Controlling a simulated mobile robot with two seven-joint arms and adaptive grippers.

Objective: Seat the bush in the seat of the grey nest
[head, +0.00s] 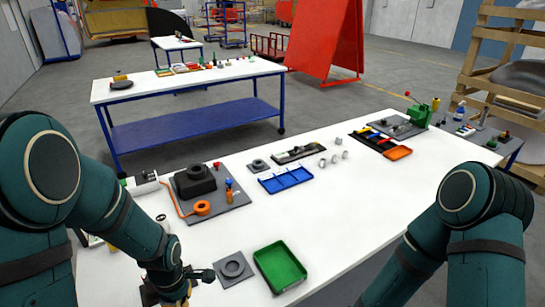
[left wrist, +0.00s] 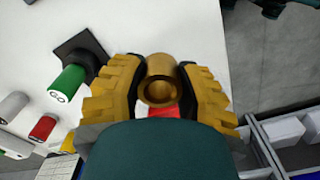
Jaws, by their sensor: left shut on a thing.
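The bush (left wrist: 160,72) is a hollow, brass-coloured cylinder, seen nearly end-on in the left wrist view. My left gripper (left wrist: 161,90) has its yellow ridged pads shut on it, one on each side. In the head view my left gripper (head: 184,292) is low at the near left, largely hidden by its own wrist, and the bush cannot be made out there.
A green tray (head: 279,268) lies right of the nest. The table's middle right is clear. The left wrist view shows a green cylinder (left wrist: 68,81).

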